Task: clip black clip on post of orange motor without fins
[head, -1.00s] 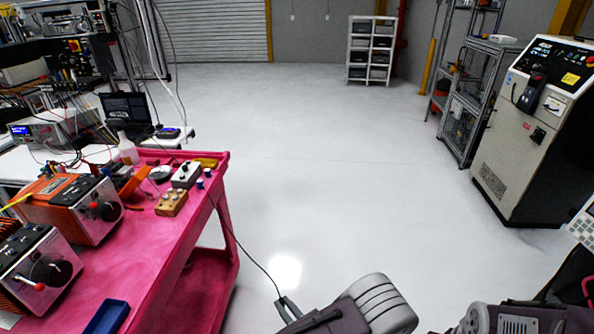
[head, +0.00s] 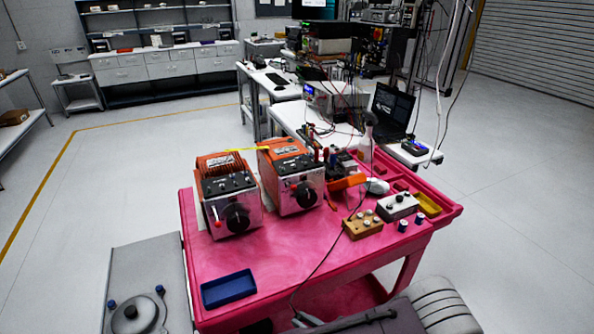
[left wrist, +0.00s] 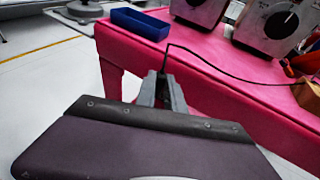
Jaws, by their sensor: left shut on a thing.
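My left gripper (head: 300,317) is at the bottom of the head view, in front of the pink cart. In the left wrist view its fingers (left wrist: 163,92) are shut at the end of a black lead (left wrist: 205,60); the clip itself is mostly hidden between them. The lead (head: 325,258) runs up over the cart's edge towards the wooden box. The orange motor without fins (head: 292,178) stands on the cart, right of the finned orange motor (head: 228,196). Its posts are too small to make out clearly. My right gripper is not in view.
The pink cart (head: 270,255) also bears a blue tray (head: 229,289), a wooden box with knobs (head: 362,224), a grey box with knobs (head: 397,206) and an orange tool (head: 346,183). The cart top before the motors is largely clear. A bench with a laptop (head: 391,108) stands behind.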

